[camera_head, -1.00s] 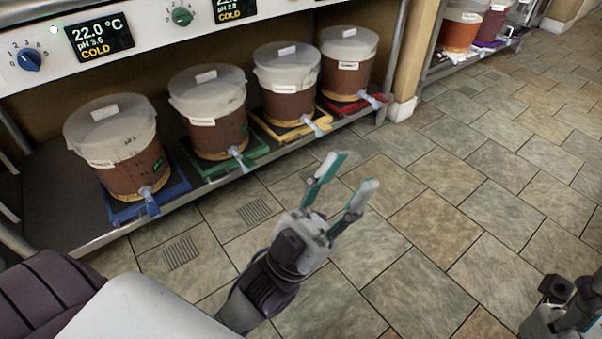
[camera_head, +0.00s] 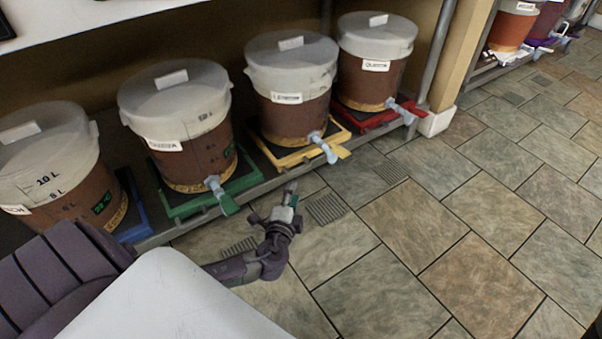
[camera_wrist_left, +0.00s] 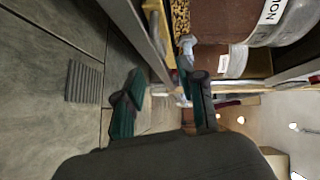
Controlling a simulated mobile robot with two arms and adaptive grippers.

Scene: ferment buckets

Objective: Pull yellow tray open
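The yellow tray (camera_head: 298,156) lies on the low shelf under a brown bucket (camera_head: 295,112) with a whitish lid. Its handle tab (camera_head: 342,152) sticks out at the front, beside the bucket's pale spigot (camera_head: 323,148). My left gripper (camera_head: 290,192) is low in front of the shelf, short of the yellow tray and nearer to me. In the left wrist view the teal fingers of my left gripper (camera_wrist_left: 162,100) are spread apart, with no object clearly held between them. My right gripper is not in view.
A green tray (camera_head: 195,200) and a blue tray (camera_head: 133,212) under buckets are to the left; a red tray (camera_head: 372,115) is to the right. The shelf post (camera_head: 440,50) stands right of them. The tiled floor (camera_head: 440,220) in front is clear.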

